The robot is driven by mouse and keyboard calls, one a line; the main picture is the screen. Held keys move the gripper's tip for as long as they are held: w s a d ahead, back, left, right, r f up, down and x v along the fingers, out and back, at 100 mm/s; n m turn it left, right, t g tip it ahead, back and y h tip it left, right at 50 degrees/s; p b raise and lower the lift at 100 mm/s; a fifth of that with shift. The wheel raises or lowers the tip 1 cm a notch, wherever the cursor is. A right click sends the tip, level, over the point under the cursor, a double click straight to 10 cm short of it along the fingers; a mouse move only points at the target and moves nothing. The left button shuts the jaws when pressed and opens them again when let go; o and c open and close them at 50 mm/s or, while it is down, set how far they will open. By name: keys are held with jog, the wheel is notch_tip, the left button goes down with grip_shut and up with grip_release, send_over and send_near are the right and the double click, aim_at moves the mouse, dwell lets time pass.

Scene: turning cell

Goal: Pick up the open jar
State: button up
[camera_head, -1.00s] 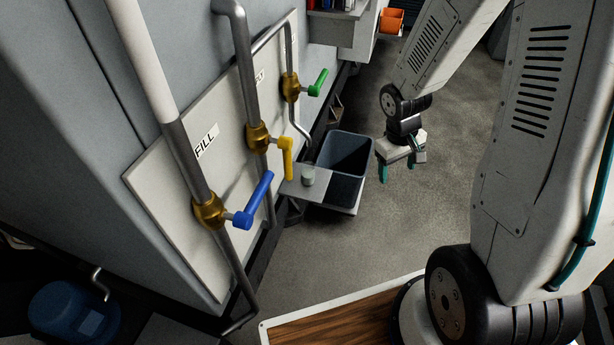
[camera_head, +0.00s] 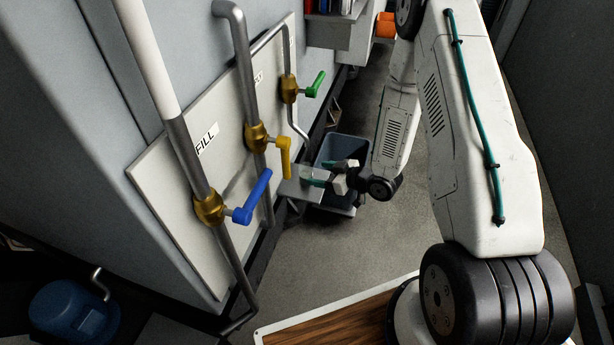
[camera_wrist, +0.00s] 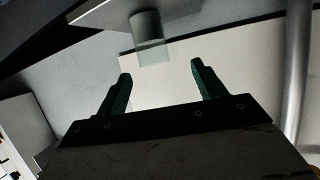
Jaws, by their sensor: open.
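The open jar (camera_wrist: 149,38) is a small pale, see-through cylinder. In the wrist view it shows at the top middle, ahead of the gap between my two green fingers. My gripper (camera_wrist: 162,80) is open and empty, with its fingertips short of the jar. In the head view my gripper (camera_head: 322,177) is at the small grey shelf (camera_head: 296,190) beside the wall panel. There the jar is mostly hidden by the fingers, and I cannot tell its outline clearly.
A blue-grey bin (camera_head: 340,148) stands just behind the shelf and my gripper. Valves with yellow (camera_head: 284,157), blue (camera_head: 252,197) and green (camera_head: 316,83) handles stick out from the pipes on the left. Open floor (camera_head: 340,245) lies in front of the shelf.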

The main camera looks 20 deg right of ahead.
aim_at(301, 168)
jog(key=x, duration=0.7)
jog(key=shift+w+d+f, duration=0.1)
jog(key=shift+w+d, duration=0.25)
jog(key=shift+c, duration=0.2)
jog(key=c, duration=1.1)
